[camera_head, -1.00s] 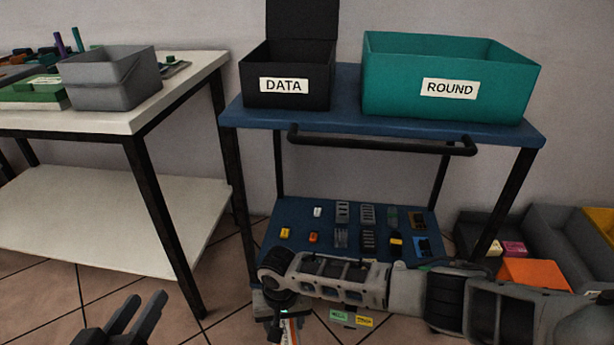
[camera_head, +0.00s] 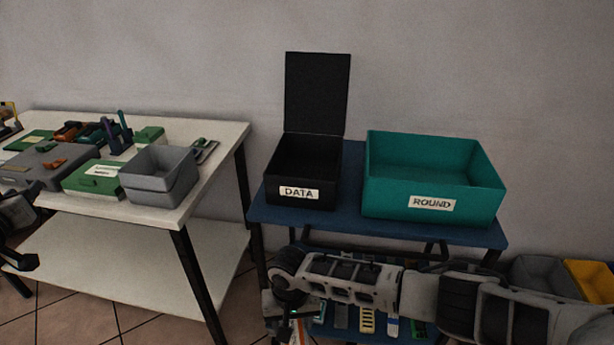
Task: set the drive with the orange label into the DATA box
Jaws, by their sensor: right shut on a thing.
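The black DATA box (camera_head: 307,194) stands on the blue cart top with its lid (camera_head: 317,93) raised upright behind it. Its opening faces up and its inside looks dark. My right gripper (camera_head: 284,325) points down at the bottom of the view, in front of the cart and below the DATA box. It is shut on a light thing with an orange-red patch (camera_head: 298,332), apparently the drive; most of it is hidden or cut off. My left gripper (camera_head: 22,262) is at the left edge, beside the white table, partly cut off; its opening is unclear.
The open teal ROUND box (camera_head: 432,204) stands right of the DATA box on the blue cart (camera_head: 350,223). The white table (camera_head: 224,150) on the left holds a grey bin (camera_head: 158,178) and green boxes. My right forearm covers much of the lower shelf.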

